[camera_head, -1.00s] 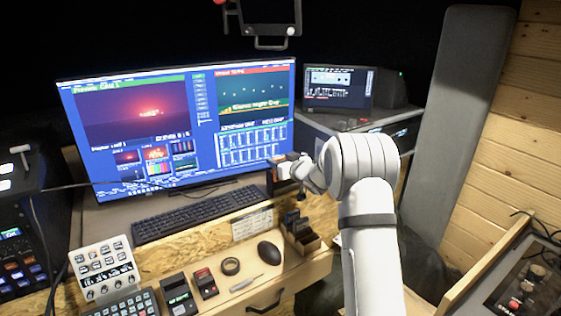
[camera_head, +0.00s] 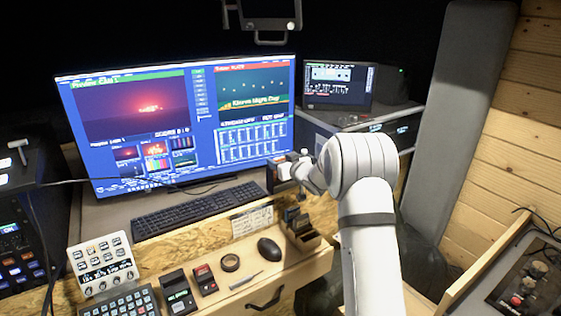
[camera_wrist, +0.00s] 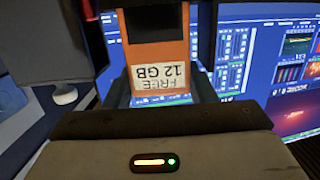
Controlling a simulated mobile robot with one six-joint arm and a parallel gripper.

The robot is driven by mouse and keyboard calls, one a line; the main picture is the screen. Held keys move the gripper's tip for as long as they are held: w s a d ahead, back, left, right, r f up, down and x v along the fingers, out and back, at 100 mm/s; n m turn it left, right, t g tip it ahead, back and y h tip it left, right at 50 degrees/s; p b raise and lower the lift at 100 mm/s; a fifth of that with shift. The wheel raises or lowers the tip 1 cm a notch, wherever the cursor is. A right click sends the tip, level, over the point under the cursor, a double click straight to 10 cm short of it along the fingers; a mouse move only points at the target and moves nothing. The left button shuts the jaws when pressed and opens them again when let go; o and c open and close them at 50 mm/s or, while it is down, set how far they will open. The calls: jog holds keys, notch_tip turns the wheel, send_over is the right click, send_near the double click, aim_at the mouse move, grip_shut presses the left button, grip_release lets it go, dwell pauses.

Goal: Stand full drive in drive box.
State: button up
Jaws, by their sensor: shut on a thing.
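My gripper (camera_head: 288,170) is shut on an orange drive (camera_wrist: 172,52) with a dark part at its upper end. In the wrist view its white label reads upside down "FREE 12 GB". In the head view the gripper and drive are raised in front of the big monitor's lower right corner, where the drive is small and hard to make out. The drive box (camera_head: 308,243) stands below on the desk, open at the top, with several dark drives in its slots at the back. The gripper is above it and apart from it.
A mouse (camera_head: 269,248), a tape roll (camera_head: 229,263) and a small red-topped device (camera_head: 204,279) lie left of the box. A keyboard (camera_head: 188,210) and monitor (camera_head: 180,125) stand behind. A second screen (camera_head: 338,87) is at the back right.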

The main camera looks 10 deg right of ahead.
jog(key=shift+f, duration=0.4)
jog(key=shift+r, duration=0.1)
jog(key=shift+r+p, duration=0.7)
jog(key=shift+r, duration=0.5)
